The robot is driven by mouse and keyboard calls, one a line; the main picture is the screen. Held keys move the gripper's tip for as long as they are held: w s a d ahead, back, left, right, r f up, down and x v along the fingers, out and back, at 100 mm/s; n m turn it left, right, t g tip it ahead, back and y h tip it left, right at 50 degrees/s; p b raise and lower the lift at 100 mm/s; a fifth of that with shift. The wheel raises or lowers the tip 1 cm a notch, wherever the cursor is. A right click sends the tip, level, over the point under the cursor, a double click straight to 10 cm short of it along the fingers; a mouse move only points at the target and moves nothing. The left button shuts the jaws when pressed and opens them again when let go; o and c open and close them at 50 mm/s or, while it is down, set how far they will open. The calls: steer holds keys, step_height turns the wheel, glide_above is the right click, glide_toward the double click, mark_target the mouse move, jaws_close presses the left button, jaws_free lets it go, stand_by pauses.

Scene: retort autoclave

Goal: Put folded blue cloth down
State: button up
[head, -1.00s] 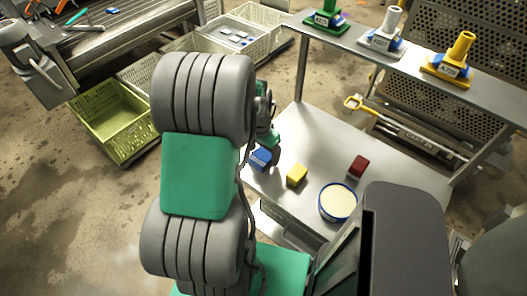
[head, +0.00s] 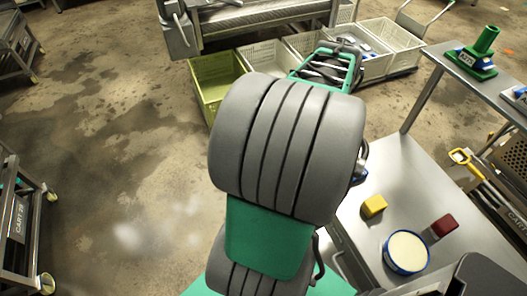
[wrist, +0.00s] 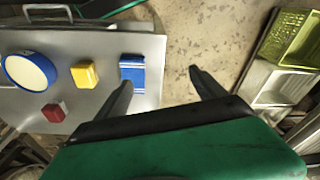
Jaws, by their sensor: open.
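The folded blue cloth (wrist: 132,72) lies flat on the steel table at its edge in the wrist view, with a pale stripe across it. In the head view only a small bit of the blue cloth (head: 361,174) shows beside my arm. My gripper (wrist: 160,80) is open and empty. Its left finger overlaps the cloth's lower part in the wrist view, and its right finger is over the floor beyond the table edge. The gap between finger and cloth is hard to judge.
The table (head: 400,190) also holds a yellow block (head: 373,206), a dark red block (head: 443,226) and a round blue-rimmed tub (head: 406,252). Yellow-green and white crates (head: 218,85) stand on the floor beyond.

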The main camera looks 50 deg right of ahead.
steer(key=w+a+r+n+t, duration=0.1)
steer(key=w+a+r+n, duration=0.1)
steer(key=w+a+n, duration=0.8)
steer(key=w+a+n+t, duration=0.1)
steer(key=w+a+n, duration=0.1)
steer(key=a, duration=0.7)
steer(key=w+a+r+n+y, duration=0.1)
steer(key=a+n, duration=0.3)
steer(key=a, duration=0.5)
steer(key=w+a+n+t, duration=0.1)
steer(key=w+a+n, duration=0.2)
steer(key=a, duration=0.5)
steer(key=shift+w+a+r+n+t+y, duration=0.3)
steer(key=shift+w+a+r, duration=0.05)
steer(key=shift+w+a, duration=0.1)
steer(key=shift+o, duration=0.2)
